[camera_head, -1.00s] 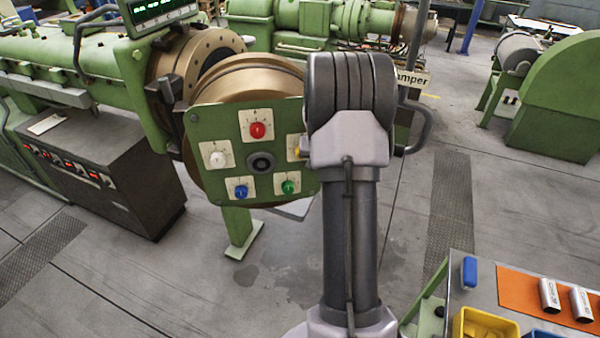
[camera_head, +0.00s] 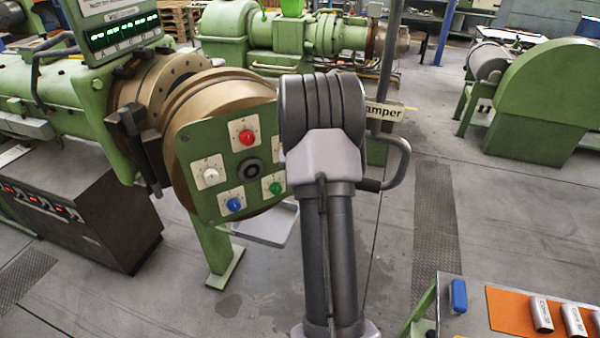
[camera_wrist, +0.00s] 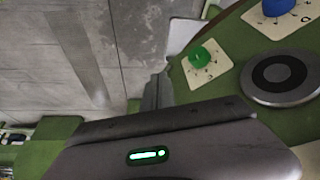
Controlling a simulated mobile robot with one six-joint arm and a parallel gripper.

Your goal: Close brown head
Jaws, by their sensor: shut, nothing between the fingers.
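The brown head (camera_head: 220,88) is a thick bronze-coloured disc in front of the left green extruder. It stands close to the bronze flange (camera_head: 150,85), angled to it; I cannot tell whether they touch. Its green front panel (camera_head: 217,150) carries red, white, blue and green knobs. My arm covers the panel's right side in the head view. My gripper (camera_wrist: 157,92) is shut and empty beside the panel's edge in the wrist view, near the green knob (camera_wrist: 202,57). I cannot tell whether it touches the head. In the head view it is hidden behind my arm.
A bent grey bar (camera_head: 402,165) shows right of my arm; its attachment is hidden. A dark cabinet (camera_head: 85,215) stands at the left. A table with an orange mat (camera_head: 508,312) is at the lower right. Open floor lies between.

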